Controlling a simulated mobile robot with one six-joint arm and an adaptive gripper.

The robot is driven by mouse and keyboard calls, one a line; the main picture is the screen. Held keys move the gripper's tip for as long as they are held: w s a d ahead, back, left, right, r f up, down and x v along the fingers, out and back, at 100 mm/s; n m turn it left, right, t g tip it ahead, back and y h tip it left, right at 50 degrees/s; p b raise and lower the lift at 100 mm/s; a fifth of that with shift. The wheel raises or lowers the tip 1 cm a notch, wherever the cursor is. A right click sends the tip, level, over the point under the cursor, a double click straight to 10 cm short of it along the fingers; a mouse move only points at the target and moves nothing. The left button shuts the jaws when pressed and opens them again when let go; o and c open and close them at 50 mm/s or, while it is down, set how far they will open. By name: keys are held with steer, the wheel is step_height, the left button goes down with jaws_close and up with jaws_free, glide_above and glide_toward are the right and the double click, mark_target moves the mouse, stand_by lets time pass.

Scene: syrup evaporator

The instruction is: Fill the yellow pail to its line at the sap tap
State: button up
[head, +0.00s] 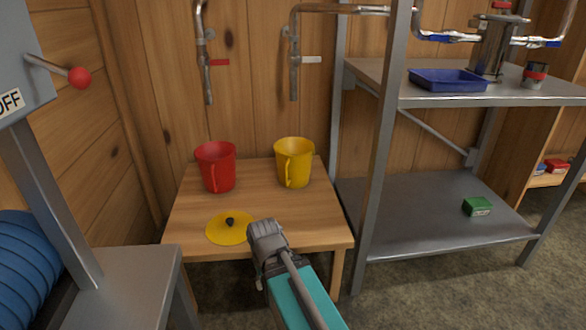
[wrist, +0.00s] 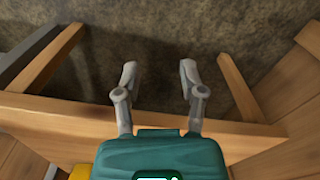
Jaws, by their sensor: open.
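The yellow pail (head: 294,163) stands upright on the small wooden table (head: 190,215), at its back right. A tap pipe with a white lever (head: 311,60) hangs on the wall above it; the pail's fill line and contents cannot be made out. A yellow lid (head: 229,228) with a dark knob lies flat near the table's front. My gripper (head: 264,236) is over the table's front edge, just right of the lid. In the wrist view my gripper (wrist: 158,75) is open and empty, its fingers pointing toward the floor in front of the table.
A red pail (head: 215,166) stands left of the yellow one, below a pipe with a red lever (head: 219,62). A metal rack (head: 377,140) on the right holds a blue tray (head: 448,80) and a green box (head: 477,206). A grey stand with a red-knobbed lever (head: 79,76) is at left.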

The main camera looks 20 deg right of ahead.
steer(key=shift+r, duration=0.15)
steer(key=c, duration=0.4)
steer(key=shift+r+p, duration=0.25)
steer(key=shift+p, duration=0.1)
steer(key=shift+c, duration=1.1)
steer(key=shift+r+p, duration=0.4)
jaws_close()
step_height(320, 180, up, 11)
steer(key=p, duration=1.1)
steer(key=shift+s+f, duration=0.1)
steer(key=shift+s, duration=0.05)
